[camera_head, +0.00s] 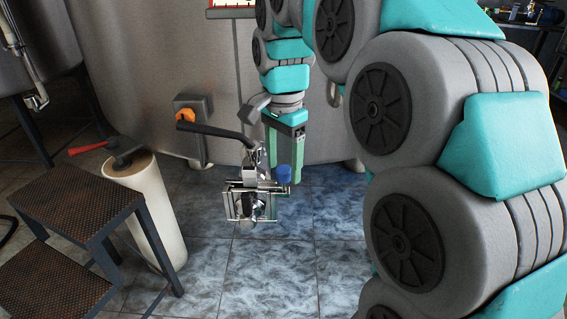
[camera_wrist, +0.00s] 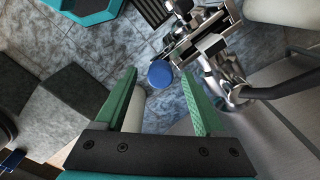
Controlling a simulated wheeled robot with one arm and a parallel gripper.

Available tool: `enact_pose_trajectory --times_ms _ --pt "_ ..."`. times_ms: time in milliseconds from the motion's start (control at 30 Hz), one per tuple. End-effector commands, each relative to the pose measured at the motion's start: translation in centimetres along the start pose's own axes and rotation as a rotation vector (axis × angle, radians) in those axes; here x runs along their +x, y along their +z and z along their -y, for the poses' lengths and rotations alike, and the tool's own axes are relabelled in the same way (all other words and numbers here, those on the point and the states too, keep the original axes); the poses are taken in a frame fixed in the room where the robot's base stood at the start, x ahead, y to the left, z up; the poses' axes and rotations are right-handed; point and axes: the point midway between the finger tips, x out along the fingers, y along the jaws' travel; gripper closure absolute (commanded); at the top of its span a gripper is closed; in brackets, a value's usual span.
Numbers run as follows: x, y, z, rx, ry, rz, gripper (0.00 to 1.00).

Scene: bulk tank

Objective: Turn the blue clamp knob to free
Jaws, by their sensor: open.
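The blue clamp knob (camera_head: 284,175) is a small round cap at the right side of a metal clamp and valve assembly (camera_head: 249,203). In the wrist view the knob (camera_wrist: 160,74) shows as a blue disc, in line with the gap between my fingertips. My gripper (camera_head: 285,177) has green fingers pointing down. It is open and empty, with the fingers apart on either side of the knob's line of sight in the wrist view (camera_wrist: 159,76). No contact with the knob shows. I cannot tell how far beyond the tips it lies.
A black lever handle (camera_head: 214,131) reaches left from the valve. The large steel tank (camera_head: 150,60) stands behind. A pale cylinder (camera_head: 150,210) with a red-handled tool (camera_head: 92,146) on top and dark steps (camera_head: 75,215) stand at left. The tiled floor below is clear.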

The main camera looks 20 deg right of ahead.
Motion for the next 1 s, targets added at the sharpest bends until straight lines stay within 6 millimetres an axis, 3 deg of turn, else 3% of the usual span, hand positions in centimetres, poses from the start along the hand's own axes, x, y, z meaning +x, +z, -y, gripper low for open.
enact_pose_trajectory --times_ms 400,1000 --pt "0.62 -0.02 0.04 -0.001 -0.003 -0.001 0.29" --pt "0.62 -0.01 0.03 -0.001 -0.003 -0.001 0.95"
